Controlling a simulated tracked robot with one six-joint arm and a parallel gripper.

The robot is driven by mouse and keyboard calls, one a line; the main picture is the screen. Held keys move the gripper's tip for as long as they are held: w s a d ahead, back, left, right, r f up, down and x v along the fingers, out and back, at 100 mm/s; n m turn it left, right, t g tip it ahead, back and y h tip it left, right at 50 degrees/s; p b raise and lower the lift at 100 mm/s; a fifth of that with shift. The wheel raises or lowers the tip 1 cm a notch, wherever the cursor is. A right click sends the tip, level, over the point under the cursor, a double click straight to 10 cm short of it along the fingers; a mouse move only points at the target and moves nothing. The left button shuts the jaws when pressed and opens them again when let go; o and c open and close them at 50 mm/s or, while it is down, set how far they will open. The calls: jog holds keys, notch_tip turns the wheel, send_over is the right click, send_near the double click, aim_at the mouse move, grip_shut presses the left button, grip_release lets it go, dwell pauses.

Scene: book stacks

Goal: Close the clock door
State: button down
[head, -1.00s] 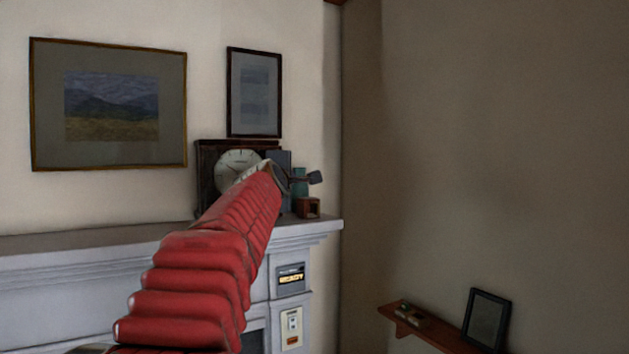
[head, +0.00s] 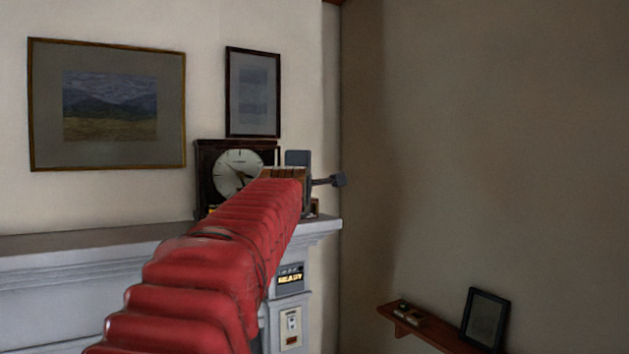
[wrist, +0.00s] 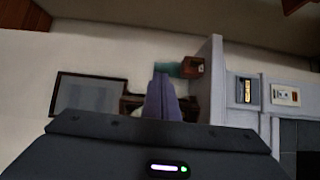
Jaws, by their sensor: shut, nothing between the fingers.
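The dark wooden clock (head: 207,170) with a pale round face stands on the mantel in the head view. My red arm covers its lower right part. I cannot make out the clock door or how far open it is; a thin light upright edge shows at the clock's right side.
The white mantel (head: 110,240) runs below the clock. A teal object (wrist: 172,69) and a small reddish-brown box (wrist: 193,67) show near the fingers in the wrist view. Two framed pictures hang behind. The right wall has a low shelf (head: 425,330); the space before it is free.

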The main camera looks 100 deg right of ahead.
jog(key=shift+s+a, duration=0.95)
jog(key=shift+a, duration=0.2)
jog(key=c, duration=2.5)
grip_release()
jog(key=shift+c, duration=0.2)
